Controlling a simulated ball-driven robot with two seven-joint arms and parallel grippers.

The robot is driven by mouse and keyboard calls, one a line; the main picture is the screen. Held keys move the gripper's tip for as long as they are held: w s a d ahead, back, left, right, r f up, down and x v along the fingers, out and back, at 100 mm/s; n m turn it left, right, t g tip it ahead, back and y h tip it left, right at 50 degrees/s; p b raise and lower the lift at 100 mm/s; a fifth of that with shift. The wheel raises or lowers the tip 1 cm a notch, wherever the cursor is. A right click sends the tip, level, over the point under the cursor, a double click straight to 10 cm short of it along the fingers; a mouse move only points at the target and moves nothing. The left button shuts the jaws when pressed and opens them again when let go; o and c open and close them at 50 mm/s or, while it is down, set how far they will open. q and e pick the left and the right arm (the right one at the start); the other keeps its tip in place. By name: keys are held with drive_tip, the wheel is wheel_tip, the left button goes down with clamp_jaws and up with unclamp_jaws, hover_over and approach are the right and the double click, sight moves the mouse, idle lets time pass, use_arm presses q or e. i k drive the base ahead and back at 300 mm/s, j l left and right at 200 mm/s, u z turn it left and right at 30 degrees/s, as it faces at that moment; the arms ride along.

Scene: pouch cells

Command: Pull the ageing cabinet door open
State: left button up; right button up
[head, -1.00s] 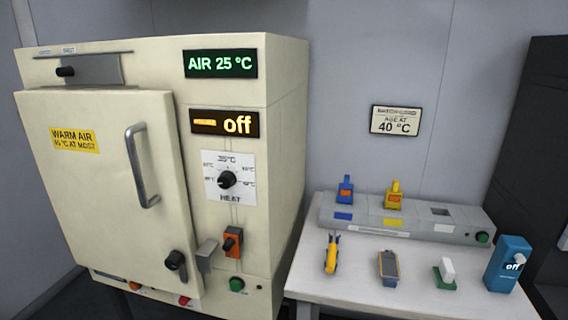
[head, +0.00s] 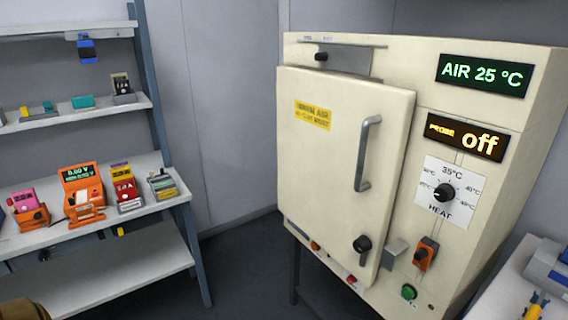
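The ageing cabinet (head: 440,105) is a cream box on legs in the right half of the head view. Its door (head: 325,165) appears shut and carries a yellow warm-air label. A grey vertical bar handle (head: 367,153) is on the door's right side. A black knob (head: 362,244) sits low on the door near its right edge, with a small grey block (head: 394,253) beside it on the cabinet front. Neither of my grippers is in view.
A shelf rack (head: 95,238) with several small coloured devices stands at the left. Dark floor (head: 243,265) is free between rack and cabinet. A white bench (head: 500,297) with a yellow-handled tool (head: 536,306) shows at the lower right.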

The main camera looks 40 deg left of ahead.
sight(342, 141)
drive_tip(key=u, duration=0.9)
